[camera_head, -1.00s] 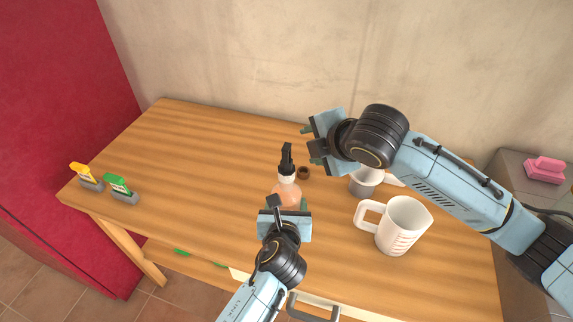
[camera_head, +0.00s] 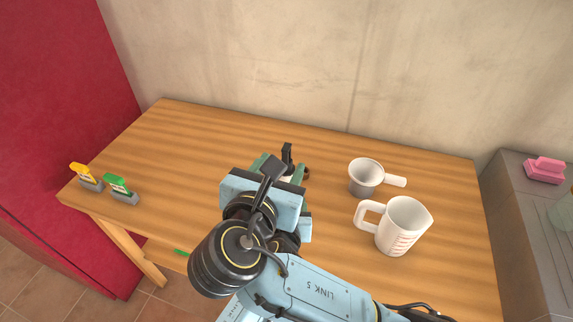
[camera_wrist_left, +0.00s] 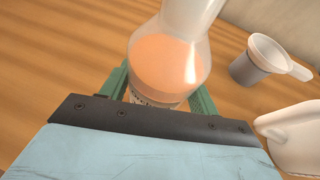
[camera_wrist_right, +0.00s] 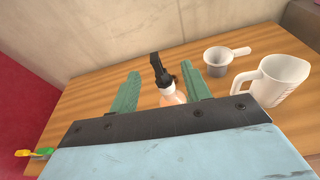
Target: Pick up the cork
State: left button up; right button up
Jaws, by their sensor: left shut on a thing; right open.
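The small brown cork (camera_head: 306,172) stands on the table just right of the spray bottle's black nozzle (camera_head: 287,153), partly hidden by my right gripper. In the right wrist view only a dark bit shows behind the nozzle (camera_wrist_right: 160,70). My right gripper (camera_head: 282,165) is open, with its green fingers to either side of the bottle top, apart from it. My left gripper (camera_wrist_left: 160,92) is shut on the bottle (camera_wrist_left: 165,65), which holds orange liquid. In the head view the left gripper is mostly hidden behind my right arm.
A white jug (camera_head: 401,226) and a smaller handled cup (camera_head: 365,178) stand to the right. Yellow (camera_head: 86,176) and green (camera_head: 120,188) items stand at the left edge. The table's back left (camera_head: 190,130) is clear. The wall lies behind.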

aim_at(284, 153)
jog(key=shift+w+f+n+g, duration=0.3)
jog(key=shift+w+f+g, duration=0.1)
jog(key=shift+w+f, duration=0.7)
jog(key=shift+w+r+x, duration=0.1)
jog(key=shift+r+x, duration=0.05)
jog(key=shift+x, duration=0.75)
jog(key=shift+w+r+x, duration=0.1)
jog(key=shift+r+x, duration=0.05)
jog(key=shift+x, duration=0.8)
jog(key=shift+r+x, duration=0.2)
jog(key=shift+x, duration=0.7)
jog(key=shift+a, duration=0.2)
grip_shut()
